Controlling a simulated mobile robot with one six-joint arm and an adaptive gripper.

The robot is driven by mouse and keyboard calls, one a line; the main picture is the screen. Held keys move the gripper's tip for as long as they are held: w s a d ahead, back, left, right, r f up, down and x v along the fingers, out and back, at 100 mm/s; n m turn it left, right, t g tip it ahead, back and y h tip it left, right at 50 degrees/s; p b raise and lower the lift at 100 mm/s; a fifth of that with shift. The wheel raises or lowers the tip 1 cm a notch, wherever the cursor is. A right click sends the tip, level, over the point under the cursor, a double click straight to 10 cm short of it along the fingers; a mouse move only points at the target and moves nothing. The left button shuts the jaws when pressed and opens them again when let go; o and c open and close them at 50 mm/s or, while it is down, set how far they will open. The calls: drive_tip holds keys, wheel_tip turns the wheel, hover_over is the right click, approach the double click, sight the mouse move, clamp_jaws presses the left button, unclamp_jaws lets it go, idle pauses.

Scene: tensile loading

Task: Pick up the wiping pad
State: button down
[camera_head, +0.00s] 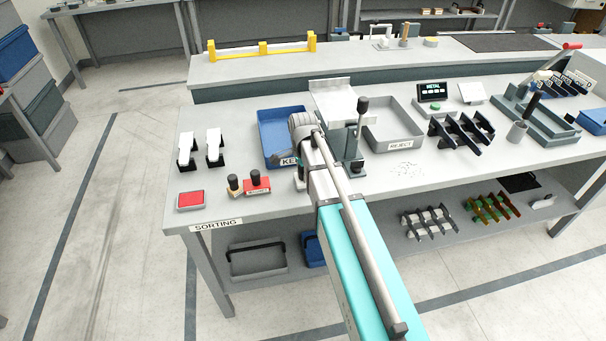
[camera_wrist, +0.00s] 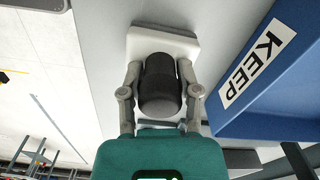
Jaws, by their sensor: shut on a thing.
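The wiping pad (camera_wrist: 137,43) shows in the wrist view as a pale block with a thick black handle (camera_wrist: 160,88). My gripper (camera_wrist: 161,78) has one finger on each side of the handle and is shut on it. The pale block lies just beyond the fingertips, beside the blue KEEP tray's wall. I cannot tell whether the pad touches the bench. In the head view my arm hides most of the gripper and the pad, near the bench's front edge.
The blue KEEP tray (camera_head: 270,124) is close beside the gripper; its wall (camera_wrist: 262,75) fills the wrist view's right. The REJECT tray (camera_head: 420,133) stands further right. Two dark-knobbed stamps (camera_head: 257,183) and a red ink pad (camera_head: 191,200) are at left. Dark specks (camera_head: 404,168) lie before REJECT.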

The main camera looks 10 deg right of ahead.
drive_tip(key=shift+r+p, duration=1.15)
drive_tip(key=shift+r, duration=0.1)
drive_tip(key=s+r+p, duration=1)
drive_tip(key=s, duration=0.4)
drive_tip(key=shift+r, duration=0.1)
drive_tip(key=c, duration=0.9)
unclamp_jaws()
drive_tip(key=c, duration=0.4)
drive_tip(key=shift+d, duration=0.2)
